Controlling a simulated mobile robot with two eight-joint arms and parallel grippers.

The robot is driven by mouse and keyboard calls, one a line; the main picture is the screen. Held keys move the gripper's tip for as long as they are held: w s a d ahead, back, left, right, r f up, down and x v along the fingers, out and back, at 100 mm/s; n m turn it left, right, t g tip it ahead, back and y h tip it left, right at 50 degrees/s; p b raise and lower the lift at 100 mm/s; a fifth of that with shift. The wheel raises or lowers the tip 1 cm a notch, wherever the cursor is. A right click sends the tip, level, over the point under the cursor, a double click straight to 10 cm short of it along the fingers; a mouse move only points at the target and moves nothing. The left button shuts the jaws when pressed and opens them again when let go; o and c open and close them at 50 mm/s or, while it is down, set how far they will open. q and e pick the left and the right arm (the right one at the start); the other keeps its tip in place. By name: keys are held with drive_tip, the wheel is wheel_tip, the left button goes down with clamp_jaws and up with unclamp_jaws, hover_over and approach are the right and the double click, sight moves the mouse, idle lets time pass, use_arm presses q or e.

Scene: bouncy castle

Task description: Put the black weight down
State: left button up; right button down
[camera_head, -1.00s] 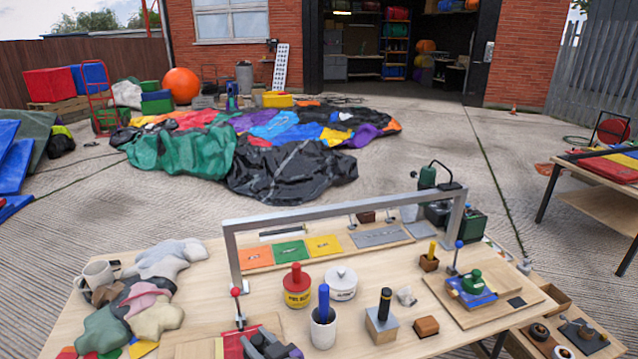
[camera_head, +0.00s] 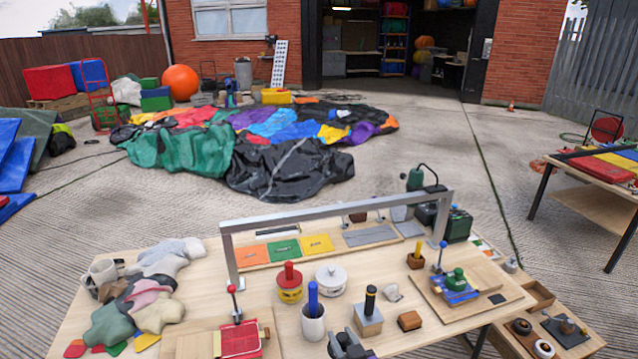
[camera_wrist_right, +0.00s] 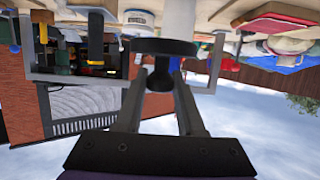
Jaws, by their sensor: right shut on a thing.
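The black weight (camera_wrist_right: 163,47) is a flat dark disc with a narrower neck, seen in the right wrist view, which looks upside down. My right gripper (camera_wrist_right: 160,85) is shut on its neck, with one finger on each side. In the head view my right gripper (camera_head: 349,345) shows at the bottom edge, in front of the white cup and the black-handled block. The weight cannot be clearly told apart from the gripper there, and its height above the table is unclear. My left gripper is not in view.
The wooden table (camera_head: 200,318) holds a white cup (camera_head: 313,322) with a blue handle, a black-handled block (camera_head: 368,320), a red-lidded pot (camera_head: 290,285) and a red plate (camera_head: 241,340) on a board. A grey metal frame (camera_head: 340,212) spans the table behind them. Folded fabrics lie at left.

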drive_tip(key=d+r+m+h+p, duration=0.2)
drive_tip(key=d+m+h+p, duration=0.1)
drive_tip(key=d, duration=0.9)
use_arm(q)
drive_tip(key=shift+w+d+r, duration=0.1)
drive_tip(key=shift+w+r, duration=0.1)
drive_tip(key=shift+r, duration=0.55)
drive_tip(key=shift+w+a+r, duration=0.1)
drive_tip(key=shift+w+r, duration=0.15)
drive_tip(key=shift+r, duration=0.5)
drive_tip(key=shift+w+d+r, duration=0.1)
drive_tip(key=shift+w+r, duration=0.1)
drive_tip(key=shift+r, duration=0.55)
use_arm(e)
drive_tip(key=shift+t+h, duration=0.3)
drive_tip(key=shift+t, duration=0.1)
drive_tip(key=shift+w+d+f, duration=0.15)
drive_tip(key=shift+f, duration=1.1)
drive_tip(key=shift+w+d+f, duration=0.15)
drive_tip(key=shift+f, duration=1.05)
